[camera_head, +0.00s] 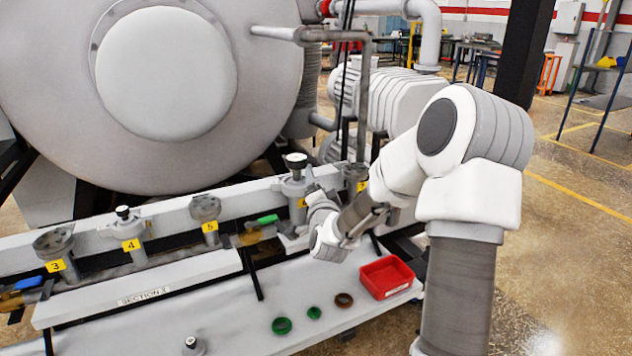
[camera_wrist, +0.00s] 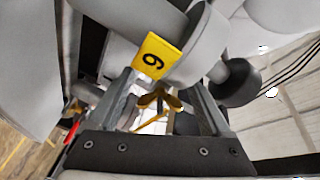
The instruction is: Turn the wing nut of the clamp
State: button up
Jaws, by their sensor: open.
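In the wrist view a brass-coloured wing nut (camera_wrist: 158,100) shows between the two fingers of my gripper (camera_wrist: 162,80). The fingers are apart, one on each side of it, and I see no clear contact. A yellow number tag (camera_wrist: 152,56) and grey rounded fittings lie just beyond the fingertips. The clamp body cannot be told apart from these fittings. In the head view my wrist (camera_head: 325,235) is beside the valve (camera_head: 296,168) with a yellow tag, at the front of the furnace. The wing nut cannot be made out there.
The large round furnace door (camera_head: 165,75) stands behind a rail with several tagged valves and pipes close to my arm. On the front bench are a red bin (camera_head: 386,277), two green rings (camera_head: 282,325) and a brown ring (camera_head: 343,300). Open floor lies at the right.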

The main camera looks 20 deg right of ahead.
jog(key=shift+c, duration=0.3)
grip_shut()
jog(key=shift+m, duration=0.3)
jog(key=m+b, duration=0.2)
jog(key=m, duration=0.1)
jog(key=shift+f, duration=0.1)
jog(key=shift+m+b, duration=0.55)
jog(key=shift+m, duration=0.45)
